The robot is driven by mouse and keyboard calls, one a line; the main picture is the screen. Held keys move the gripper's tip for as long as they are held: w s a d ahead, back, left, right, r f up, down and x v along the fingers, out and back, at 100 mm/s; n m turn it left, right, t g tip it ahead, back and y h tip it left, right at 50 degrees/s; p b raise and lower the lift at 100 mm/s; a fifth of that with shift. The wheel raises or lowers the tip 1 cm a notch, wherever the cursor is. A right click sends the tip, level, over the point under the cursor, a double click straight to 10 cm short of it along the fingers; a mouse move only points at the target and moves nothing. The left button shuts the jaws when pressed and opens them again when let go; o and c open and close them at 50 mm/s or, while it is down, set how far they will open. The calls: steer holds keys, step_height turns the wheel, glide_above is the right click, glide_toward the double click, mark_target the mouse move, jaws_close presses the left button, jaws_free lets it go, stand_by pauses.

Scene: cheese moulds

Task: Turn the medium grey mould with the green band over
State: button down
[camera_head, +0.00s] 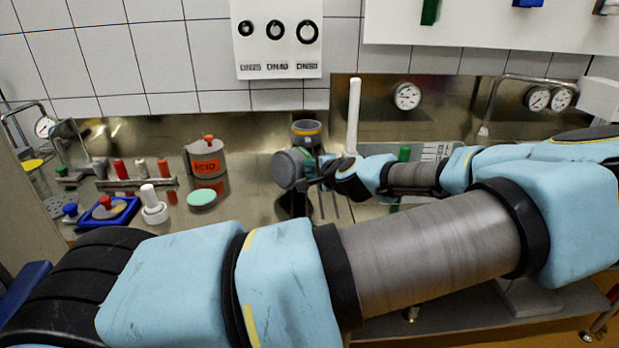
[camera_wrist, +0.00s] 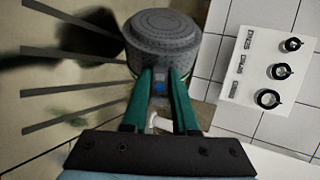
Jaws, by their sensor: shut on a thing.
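The grey mould (camera_head: 288,169) is held above the steel counter, lying on its side with a round end facing left in the head view. In the wrist view, the mould (camera_wrist: 162,38) shows a ridged, dotted round end, with a thin strip of green band near the fingers. My gripper (camera_wrist: 160,75) has its two green fingers shut on the mould's side. In the head view, my gripper (camera_head: 314,168) is at the mould's right, partly hidden by my wrist. The mould's other end is hidden.
A dark grey round piece with a yellow band (camera_head: 306,130) shows just behind the mould. A pot labelled acid (camera_head: 206,158), a pale green disc (camera_head: 201,197), a white stamp-like tool (camera_head: 153,206) and a blue tray (camera_head: 104,214) stand left. A white upright rod (camera_head: 353,112) stands behind.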

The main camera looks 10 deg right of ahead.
mark_target(296, 161)
steer(key=n+b, duration=0.3)
steer(key=n, duration=0.1)
steer(key=shift+w+a+f+b, duration=0.1)
steer(key=shift+w+f+b, duration=0.05)
steer(key=shift+b, duration=0.2)
steer(key=n, duration=0.1)
steer(key=r+n, duration=0.1)
steer(key=n, duration=0.2)
steer(key=shift+w+a+r, duration=0.1)
steer(key=shift+a+r, duration=0.15)
steer(key=shift+r, duration=0.15)
steer(key=n, duration=0.4)
steer(key=shift+a+r+n, duration=0.2)
steer(key=shift+a+n, duration=0.2)
steer(key=n, duration=0.2)
steer(key=a+n+b, duration=0.1)
steer(key=n, duration=0.2)
steer(key=shift+r, duration=0.1)
steer(key=shift+r, duration=0.1)
